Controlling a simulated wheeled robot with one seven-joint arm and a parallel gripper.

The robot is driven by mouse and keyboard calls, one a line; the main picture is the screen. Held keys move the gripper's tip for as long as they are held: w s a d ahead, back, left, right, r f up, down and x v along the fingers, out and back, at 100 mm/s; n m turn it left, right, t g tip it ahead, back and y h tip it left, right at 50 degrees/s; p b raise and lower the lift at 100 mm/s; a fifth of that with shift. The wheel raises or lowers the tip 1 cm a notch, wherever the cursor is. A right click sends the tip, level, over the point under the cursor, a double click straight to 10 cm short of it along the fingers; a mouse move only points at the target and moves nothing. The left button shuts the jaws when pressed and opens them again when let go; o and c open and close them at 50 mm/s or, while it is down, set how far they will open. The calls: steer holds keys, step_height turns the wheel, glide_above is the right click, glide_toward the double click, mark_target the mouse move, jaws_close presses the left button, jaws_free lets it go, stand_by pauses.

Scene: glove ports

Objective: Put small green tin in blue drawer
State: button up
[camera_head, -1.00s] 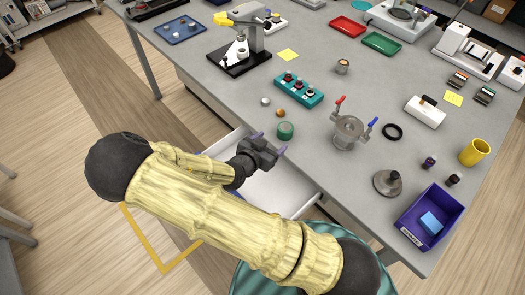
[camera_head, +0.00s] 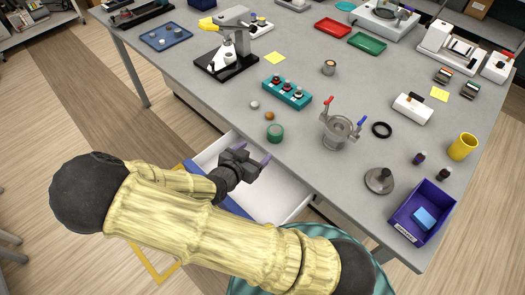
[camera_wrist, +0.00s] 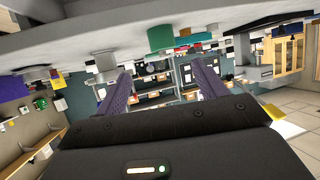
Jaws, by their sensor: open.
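The small green tin (camera_head: 275,133) stands on the grey bench near its front edge, above the open drawer. It also shows in the wrist view (camera_wrist: 160,38), where the bench appears upside down at the top. The drawer (camera_head: 287,188) is pulled out below the bench edge, with a white inside that looks empty where visible and a blue front (camera_head: 198,176). My arm covers part of it. My gripper (camera_head: 247,156) is open and empty, over the drawer and short of the tin. In the wrist view its two purple fingers (camera_wrist: 161,85) are spread apart.
A metal pot with red and blue handles (camera_head: 338,131) stands to the right. A purple bin (camera_head: 423,212) sits at the right corner.

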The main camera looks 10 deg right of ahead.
steer(key=s+d+r+n+g+y, duration=0.7)
steer(key=s+d+r+n+y, duration=0.1)
steer(key=r, duration=0.4)
steer(key=shift+s+d+g, duration=0.3)
steer(key=shift+s+d, duration=0.3)
steer(key=shift+s, duration=0.4)
